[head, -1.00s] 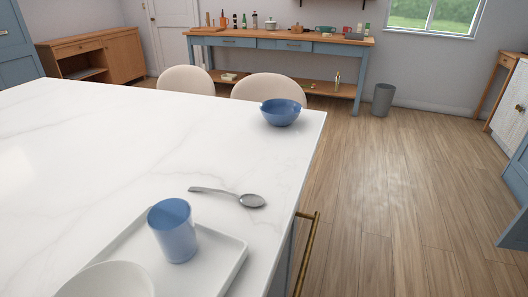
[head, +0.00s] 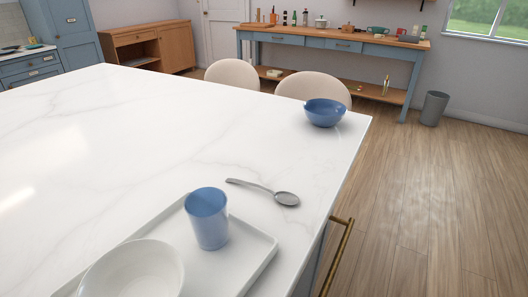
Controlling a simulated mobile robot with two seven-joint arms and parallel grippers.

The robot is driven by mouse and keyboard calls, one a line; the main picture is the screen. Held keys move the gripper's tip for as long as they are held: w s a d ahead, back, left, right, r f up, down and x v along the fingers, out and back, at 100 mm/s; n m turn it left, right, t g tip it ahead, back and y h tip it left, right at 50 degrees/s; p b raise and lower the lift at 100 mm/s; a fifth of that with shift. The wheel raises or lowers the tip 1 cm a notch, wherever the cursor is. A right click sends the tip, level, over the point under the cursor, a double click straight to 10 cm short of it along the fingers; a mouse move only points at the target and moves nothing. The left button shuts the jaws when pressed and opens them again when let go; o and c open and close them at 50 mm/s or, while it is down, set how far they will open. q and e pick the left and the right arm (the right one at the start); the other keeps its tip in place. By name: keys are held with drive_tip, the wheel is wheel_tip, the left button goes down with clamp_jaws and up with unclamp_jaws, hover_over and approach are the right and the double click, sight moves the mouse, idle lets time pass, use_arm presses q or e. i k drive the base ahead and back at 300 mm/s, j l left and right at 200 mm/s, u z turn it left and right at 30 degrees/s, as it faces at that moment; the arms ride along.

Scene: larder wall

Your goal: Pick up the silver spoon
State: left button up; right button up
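The silver spoon (head: 264,191) lies on the white marble counter (head: 150,125), near its right edge. Its bowl end points right toward the edge and its handle points left. It lies just beyond a white tray (head: 262,262) and does not touch it. Neither of my grippers is in the head view.
On the tray stand a blue cup (head: 208,220) and a white bowl (head: 135,270). A blue bowl (head: 325,113) sits at the counter's far right corner. Two beige chairs (head: 232,75) stand behind the counter. Open wooden floor (head: 430,200) lies to the right.

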sight(289, 199)
drive_tip(key=i+l+u, duration=0.2)
drive_tip(key=u, duration=0.3)
drive_tip(key=i+l+u, duration=0.1)
drive_tip(key=l+u, duration=0.4)
drive_tip(key=i+l+u, duration=0.1)
drive_tip(key=l+u, duration=0.65)
drive_tip(key=u, duration=0.2)
drive_tip(key=l+u, duration=0.5)
drive_tip(key=k+j, duration=0.05)
drive_tip(key=j, duration=0.05)
